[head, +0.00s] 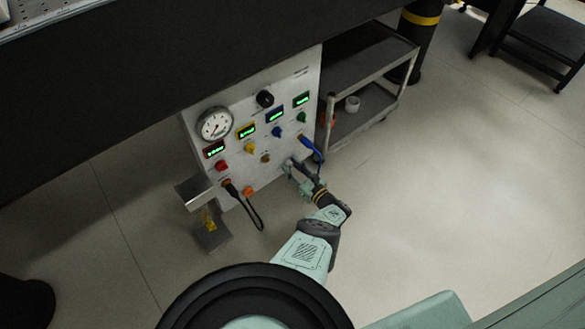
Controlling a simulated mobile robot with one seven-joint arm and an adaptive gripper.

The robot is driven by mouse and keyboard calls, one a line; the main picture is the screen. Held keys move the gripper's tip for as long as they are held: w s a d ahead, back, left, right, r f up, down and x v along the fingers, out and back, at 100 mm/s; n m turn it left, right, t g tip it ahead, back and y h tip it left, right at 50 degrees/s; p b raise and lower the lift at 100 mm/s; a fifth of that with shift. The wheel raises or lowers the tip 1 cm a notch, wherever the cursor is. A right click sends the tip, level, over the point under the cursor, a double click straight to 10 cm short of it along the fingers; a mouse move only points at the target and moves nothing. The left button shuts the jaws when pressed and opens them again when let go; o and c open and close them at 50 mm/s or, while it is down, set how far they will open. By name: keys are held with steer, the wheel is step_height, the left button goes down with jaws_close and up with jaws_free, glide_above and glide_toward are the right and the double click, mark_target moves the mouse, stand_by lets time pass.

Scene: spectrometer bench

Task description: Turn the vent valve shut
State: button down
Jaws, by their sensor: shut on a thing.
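A white instrument panel (262,128) stands below the dark bench. A blue lever handle (313,149), which looks like the vent valve's, sits at the panel's lower right edge and slants down to the right. My gripper (296,168) is at the lower right of the panel, just below the blue handle. It is small and dark in this view, and its fingers are shut on a part of the valve. The exact contact is hidden by the fingers and too small to make out.
The panel carries a round gauge (215,124), lit displays and several coloured knobs. A black cable loop (256,212) hangs below it. A metal bracket (194,192) juts out at left. Floor at right is clear.

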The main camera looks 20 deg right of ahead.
steer(key=shift+n, duration=0.4)
steer(key=n, duration=0.3)
steer(key=shift+a+f+n, duration=0.1)
steer(key=shift+n, duration=0.3)
steer(key=n+b, duration=0.1)
steer(key=n, duration=0.3)
steer(key=shift+s+f, duration=0.1)
steer(key=n+b, duration=0.1)
steer(key=n, duration=0.3)
steer(key=shift+a+n, duration=0.1)
steer(key=shift+n, duration=0.3)
steer(key=shift+n+b, duration=0.9)
steer(key=shift+n, duration=1)
steer(key=c, duration=1.2)
jaws_free()
